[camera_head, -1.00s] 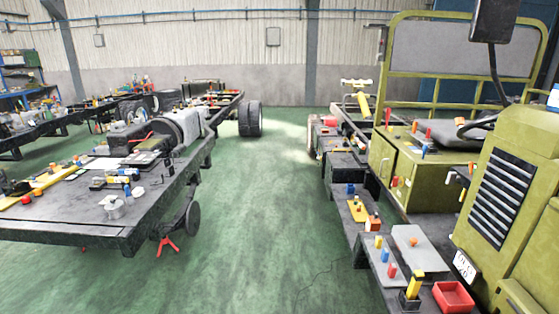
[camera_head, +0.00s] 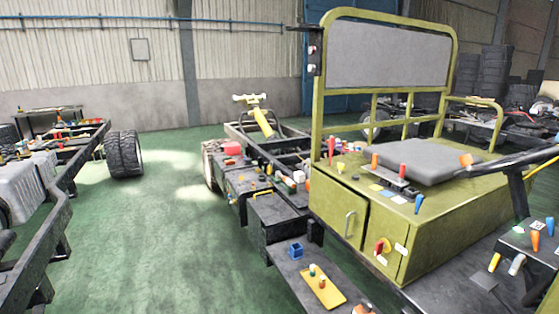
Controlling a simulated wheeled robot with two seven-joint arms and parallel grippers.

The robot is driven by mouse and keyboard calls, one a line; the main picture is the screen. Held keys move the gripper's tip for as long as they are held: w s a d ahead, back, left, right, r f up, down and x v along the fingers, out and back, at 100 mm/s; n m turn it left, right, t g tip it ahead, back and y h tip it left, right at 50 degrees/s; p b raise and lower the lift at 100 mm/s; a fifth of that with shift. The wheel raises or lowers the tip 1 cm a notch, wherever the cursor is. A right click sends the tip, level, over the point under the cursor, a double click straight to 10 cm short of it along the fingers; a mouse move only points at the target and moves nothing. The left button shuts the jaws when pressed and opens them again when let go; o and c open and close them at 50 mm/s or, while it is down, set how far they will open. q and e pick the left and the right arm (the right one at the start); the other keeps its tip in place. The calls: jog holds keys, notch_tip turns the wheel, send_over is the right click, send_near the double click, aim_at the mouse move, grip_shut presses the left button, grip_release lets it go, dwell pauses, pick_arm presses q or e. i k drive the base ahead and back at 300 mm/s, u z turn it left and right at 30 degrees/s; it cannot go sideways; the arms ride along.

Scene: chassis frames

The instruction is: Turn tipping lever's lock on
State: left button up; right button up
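Several coloured levers stand on and around the olive seat box (camera_head: 450,215). There is a red-topped lever (camera_head: 402,170) and an orange one (camera_head: 374,161) on a dark plate, a blue one (camera_head: 419,203) at the edge, and a red one (camera_head: 331,148) at the back left corner. Neither of my grippers is in view.
A grey seat cushion (camera_head: 430,160) lies on the box. A dark step with a yellow plate (camera_head: 322,288) and a blue block (camera_head: 296,250) is in front. More levers (camera_head: 535,235) are at the right. Another chassis (camera_head: 60,190) stands at the left, with clear green floor (camera_head: 170,235) between.

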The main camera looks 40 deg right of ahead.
aim_at(341, 167)
jog(key=i, duration=1.6)
jog(key=z, duration=3.25)
